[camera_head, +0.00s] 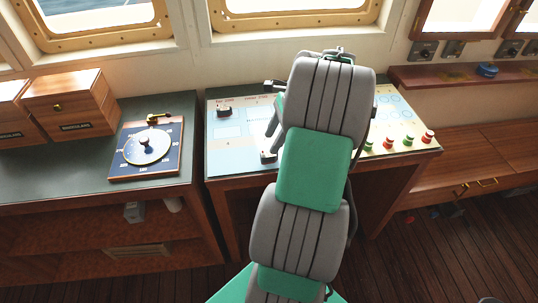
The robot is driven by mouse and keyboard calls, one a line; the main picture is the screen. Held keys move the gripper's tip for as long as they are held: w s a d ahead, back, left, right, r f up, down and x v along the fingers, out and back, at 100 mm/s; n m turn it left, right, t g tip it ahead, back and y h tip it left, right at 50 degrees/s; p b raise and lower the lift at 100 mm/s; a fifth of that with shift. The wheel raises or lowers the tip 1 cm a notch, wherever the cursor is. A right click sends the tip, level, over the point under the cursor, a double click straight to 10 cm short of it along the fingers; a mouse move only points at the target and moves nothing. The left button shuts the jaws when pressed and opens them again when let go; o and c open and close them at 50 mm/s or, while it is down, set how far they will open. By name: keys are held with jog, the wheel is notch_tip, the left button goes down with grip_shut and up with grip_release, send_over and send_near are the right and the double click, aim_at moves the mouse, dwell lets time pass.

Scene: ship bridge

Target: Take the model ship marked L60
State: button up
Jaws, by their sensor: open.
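I see no model ship and no L60 mark in this view. My arm, in grey and green links, rises through the middle of the picture in front of the console (235,146). I cannot make out my gripper or its fingertips; the arm hides what is behind it. A narrow grey and green part shows at the arm's upper left edge, and I cannot tell if it belongs to the gripper.
A round dial instrument (147,145) lies on the left counter (85,165) beside wooden boxes (72,105). Red and green knobs (408,139) line the console's right. A blue round object (487,70) sits on the right shelf (440,76).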

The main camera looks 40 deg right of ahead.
aim_at(264, 152)
jog(key=x, duration=0.7)
jog(key=shift+w+a, duration=0.2)
grip_shut()
